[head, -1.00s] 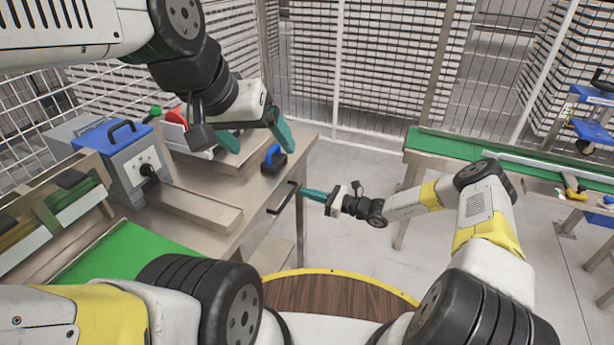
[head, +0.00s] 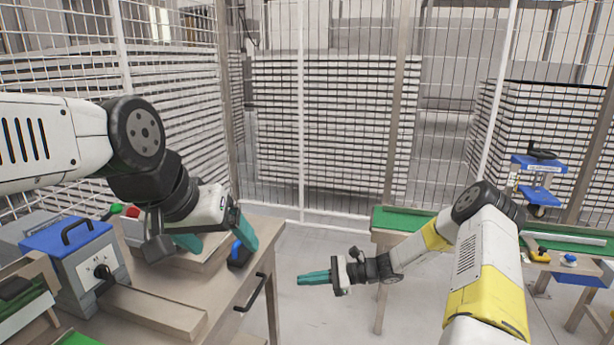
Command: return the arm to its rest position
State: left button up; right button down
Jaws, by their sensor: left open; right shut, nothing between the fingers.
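My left arm comes in from the left, and its gripper (head: 216,243) is open and empty. Its teal fingers hang apart over the wooden table (head: 190,318), in front of a blue-handled object (head: 238,254) that they partly cover. I cannot tell how high above the table they are. My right arm reaches in from the right. Its gripper (head: 303,278) is shut and empty, with its teal fingers together pointing left over the open floor, to the right of the table.
A grey box with a blue lid (head: 68,235) stands on the table at left. A blue cart (head: 540,180) stands behind. Wire fencing closes the back. The floor (head: 325,320) between the tables is clear.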

jog(key=s+d+r+n+h, duration=0.45)
jog(key=s+r+n, duration=0.2)
jog(key=r, duration=0.55)
jog(key=s+d+r+n+h, duration=0.3)
jog(key=s+r+n+h, duration=0.3)
jog(key=r, duration=0.5)
jog(key=s+d+r+n+t+h, duration=0.1)
jog(key=s+d+r+n+t, duration=0.1)
jog(key=s+r, duration=0.3)
jog(key=s+d+r+n+t+h, duration=0.1)
jog(key=s+d+r+t, duration=0.2)
jog(key=s, duration=0.7)
notch_tip(320, 180, up, 2)
jog(key=shift+d+r+n+h, duration=0.1)
jog(key=shift+d+n+h, duration=0.25)
jog(key=shift+d, duration=0.65)
jog(key=shift+s, duration=0.1)
